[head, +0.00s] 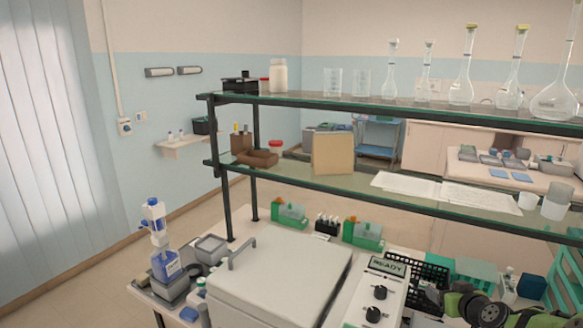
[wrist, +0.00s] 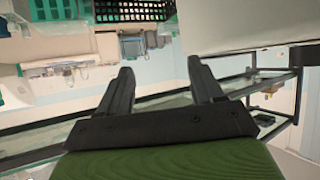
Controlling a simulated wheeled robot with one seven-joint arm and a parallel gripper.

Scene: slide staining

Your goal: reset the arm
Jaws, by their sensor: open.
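My gripper (wrist: 158,85) shows in the wrist view as two dark fingers spread apart on a black bracket. Nothing is between the fingers. The wrist picture is upside down, with the shelf rails behind the fingers. In the head view my arm, green and dark, shows at the bottom right beside the black rack; the fingertips there are hard to make out.
A two-tier glass shelf (head: 330,102) with glassware spans the bench. Below it stand a white lidded box (head: 285,268), a control panel reading READY (head: 388,265), a black rack (head: 432,268) and a teal rack (head: 477,268). Open floor lies at the left.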

